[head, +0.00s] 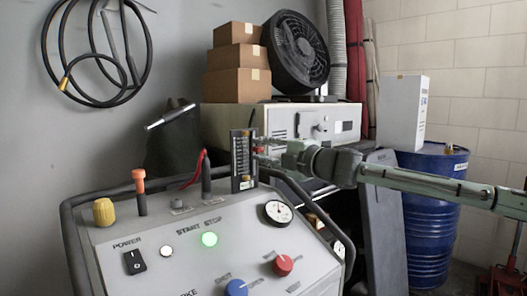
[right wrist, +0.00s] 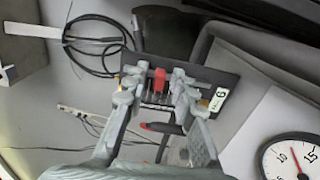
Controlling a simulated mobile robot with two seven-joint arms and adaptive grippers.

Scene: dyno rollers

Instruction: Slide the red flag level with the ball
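A black upright gauge panel (head: 241,160) with white scale marks stands at the back edge of the console. In the right wrist view the panel (right wrist: 222,75) is tilted and partly covered by my fingers. The red flag (right wrist: 159,82) shows there as a small red block in front of the panel. My right gripper (right wrist: 160,78) has one finger on each side of the flag, with narrow gaps visible, so it looks open around it. In the head view my right gripper (head: 262,150) reaches the panel from the right. I cannot make out the ball. My left gripper is out of view.
The console (head: 180,250) carries a yellow knob (head: 104,212), an orange-topped lever (head: 139,190), a dial gauge (head: 278,212), and red (head: 283,265) and blue (head: 236,288) knobs. A black rail (head: 310,205) edges it. A blue drum (head: 432,215) stands at right beneath my arm.

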